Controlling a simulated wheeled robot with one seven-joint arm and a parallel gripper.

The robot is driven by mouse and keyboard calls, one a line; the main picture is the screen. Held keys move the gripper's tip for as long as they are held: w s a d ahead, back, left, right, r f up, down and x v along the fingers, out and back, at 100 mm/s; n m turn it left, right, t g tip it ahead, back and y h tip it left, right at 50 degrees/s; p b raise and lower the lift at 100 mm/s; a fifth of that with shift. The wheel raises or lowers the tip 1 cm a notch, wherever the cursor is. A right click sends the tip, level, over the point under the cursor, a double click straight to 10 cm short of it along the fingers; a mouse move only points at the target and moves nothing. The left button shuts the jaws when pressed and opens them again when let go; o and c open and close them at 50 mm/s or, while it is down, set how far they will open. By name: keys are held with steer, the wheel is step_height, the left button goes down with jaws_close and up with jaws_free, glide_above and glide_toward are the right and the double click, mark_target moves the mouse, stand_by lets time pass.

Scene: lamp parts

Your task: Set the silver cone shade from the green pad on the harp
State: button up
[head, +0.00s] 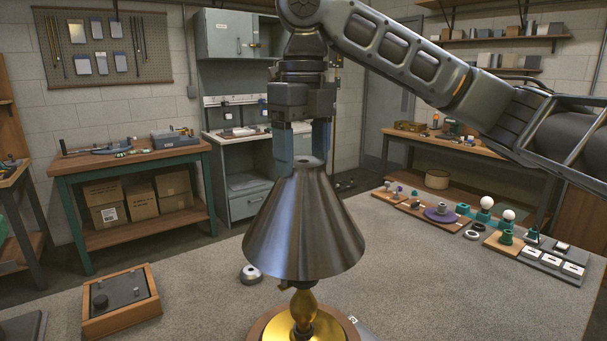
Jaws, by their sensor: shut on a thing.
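The silver cone shade (304,230) is upright in the middle of the head view, narrow end up. My gripper (305,158) points straight down, its two blue-grey fingers shut on the small collar at the shade's top. A brass lamp base (304,308) stands right below on a round wooden-rimmed stand. The shade's lower rim overlaps the top of the brass stem in the picture. The harp is hidden, and I cannot tell whether the shade touches it. I cannot make out the green pad.
A wooden box with a grey panel (121,301) sits at the table's left. Boards with bulbs and small parts (487,216) line the back right. The grey tabletop (450,290) right of the lamp is clear.

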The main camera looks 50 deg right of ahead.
steer(key=shift+f+p, duration=0.3)
steer(key=shift+f, duration=0.55)
stand_by(2.1)
steer(key=o, duration=1.4)
steer(key=shift+c, duration=0.2)
steer(key=shift+r, duration=3.9)
